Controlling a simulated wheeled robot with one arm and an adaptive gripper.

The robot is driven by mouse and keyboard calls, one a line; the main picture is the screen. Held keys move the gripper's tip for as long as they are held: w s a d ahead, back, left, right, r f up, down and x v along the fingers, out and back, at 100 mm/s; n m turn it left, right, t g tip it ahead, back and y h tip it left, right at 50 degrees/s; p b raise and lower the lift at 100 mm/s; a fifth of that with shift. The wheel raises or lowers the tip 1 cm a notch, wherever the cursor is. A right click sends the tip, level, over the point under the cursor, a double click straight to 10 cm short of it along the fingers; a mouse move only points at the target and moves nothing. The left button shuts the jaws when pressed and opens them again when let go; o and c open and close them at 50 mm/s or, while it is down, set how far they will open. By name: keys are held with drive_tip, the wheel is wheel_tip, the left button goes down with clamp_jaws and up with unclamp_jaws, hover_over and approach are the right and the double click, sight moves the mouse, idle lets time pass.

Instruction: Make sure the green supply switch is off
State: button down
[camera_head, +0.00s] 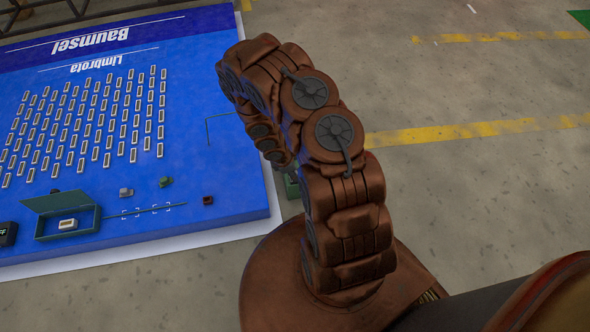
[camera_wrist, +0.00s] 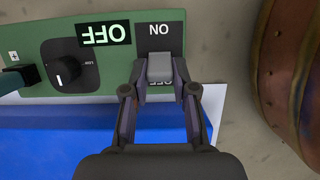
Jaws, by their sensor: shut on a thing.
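The green supply (camera_wrist: 60,35) is at the top of the wrist view. I cannot tell surely which way the switch is tipped. A black display (camera_wrist: 103,33) on the supply reads "OFF", upside down. In the head view only a bit of the green supply (camera_head: 291,186) shows behind my arm; my gripper is hidden there.
A black knob (camera_wrist: 70,65) is on the supply, with a dark plug (camera_wrist: 20,78) at its left. The blue board (camera_head: 215,170) carries rows of small LED pieces, an open green box (camera_head: 68,205) and small loose parts. Bare concrete floor lies to the right.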

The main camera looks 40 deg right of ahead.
drive_tip(key=shift+w+h, duration=0.2)
drive_tip(key=shift+h, duration=0.1)
idle(0.4)
drive_tip(key=c, duration=0.9)
unclamp_jaws()
drive_tip(key=shift+a, duration=0.1)
drive_tip(key=shift+v, duration=5.95)
drive_tip(key=shift+w+p, duration=0.15)
drive_tip(key=shift+p, duration=0.15)
